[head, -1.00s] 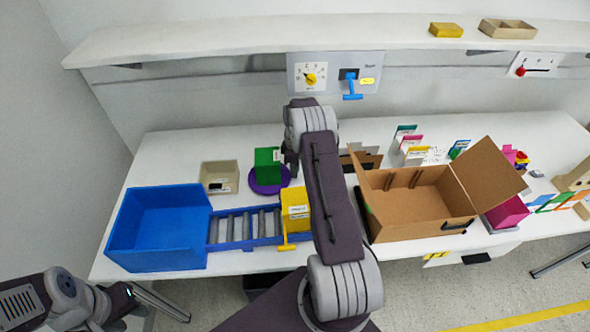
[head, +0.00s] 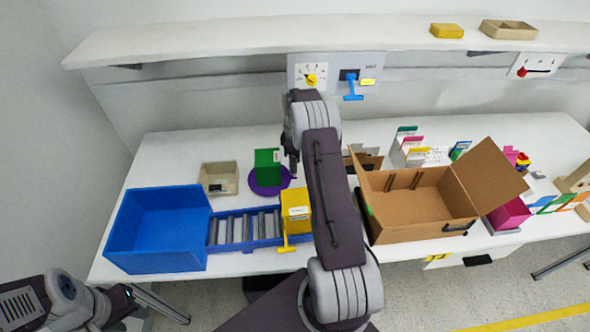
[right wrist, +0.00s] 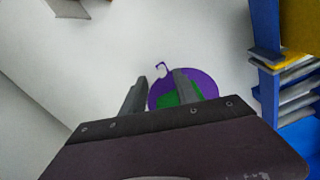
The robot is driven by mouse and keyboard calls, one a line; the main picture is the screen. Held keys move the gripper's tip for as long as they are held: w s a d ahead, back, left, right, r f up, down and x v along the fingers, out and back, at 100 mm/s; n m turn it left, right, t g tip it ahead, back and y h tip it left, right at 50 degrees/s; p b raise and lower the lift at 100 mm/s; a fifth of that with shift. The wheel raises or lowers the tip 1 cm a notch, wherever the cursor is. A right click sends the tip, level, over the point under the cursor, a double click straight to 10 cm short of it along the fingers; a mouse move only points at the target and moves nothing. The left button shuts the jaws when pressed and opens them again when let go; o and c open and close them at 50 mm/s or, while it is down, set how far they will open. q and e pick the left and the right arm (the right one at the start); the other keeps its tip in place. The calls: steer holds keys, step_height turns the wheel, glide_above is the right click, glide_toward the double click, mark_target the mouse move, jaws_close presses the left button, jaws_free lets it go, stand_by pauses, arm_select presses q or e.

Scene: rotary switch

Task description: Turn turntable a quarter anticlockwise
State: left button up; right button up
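The turntable (head: 263,189) is a purple disc on the white table, left of my right arm. A green block (head: 266,164) with a white label stands on it. My right gripper (head: 292,168) is low at the disc's right side; contact cannot be told in the head view. In the right wrist view my right gripper (right wrist: 160,84) shows two grey fingers apart, with nothing gripped between them. The purple turntable (right wrist: 207,82) lies beyond the fingers, partly covered by the right one, with a small purple hook shape at its edge. My left gripper's fingers are not visible.
A beige tray (head: 204,187) stands left of the turntable. An open cardboard box (head: 420,217) stands right of my arm.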

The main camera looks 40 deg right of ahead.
step_height(320, 180, up, 5)
stand_by(0.6)
